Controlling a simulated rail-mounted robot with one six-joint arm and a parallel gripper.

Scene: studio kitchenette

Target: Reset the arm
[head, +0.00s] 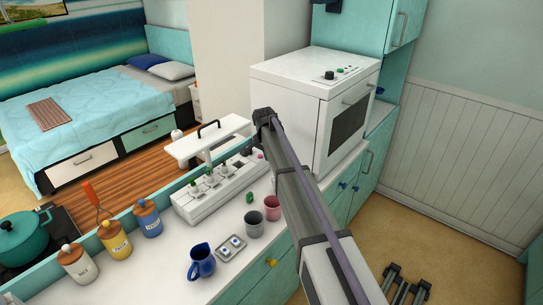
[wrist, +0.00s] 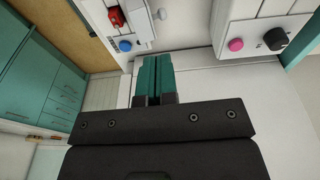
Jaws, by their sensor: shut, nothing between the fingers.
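My gripper (wrist: 154,62) shows in the wrist view with its two teal fingers side by side and touching, and nothing between them. The fingertips are near the edge of a white panel (wrist: 190,32) with coloured controls; whether they touch it I cannot tell. In the head view my arm rises from the lower right to the middle of the picture, over the counter. I cannot make out the fingers there.
A white control strip (head: 222,190) lies on the counter, with a white oven (head: 300,95) behind. A blue jug (head: 201,262), a grey cup (head: 254,224), a pink cup (head: 272,208) and several canisters (head: 114,238) stand nearby. A teal pot (head: 22,240) is at far left.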

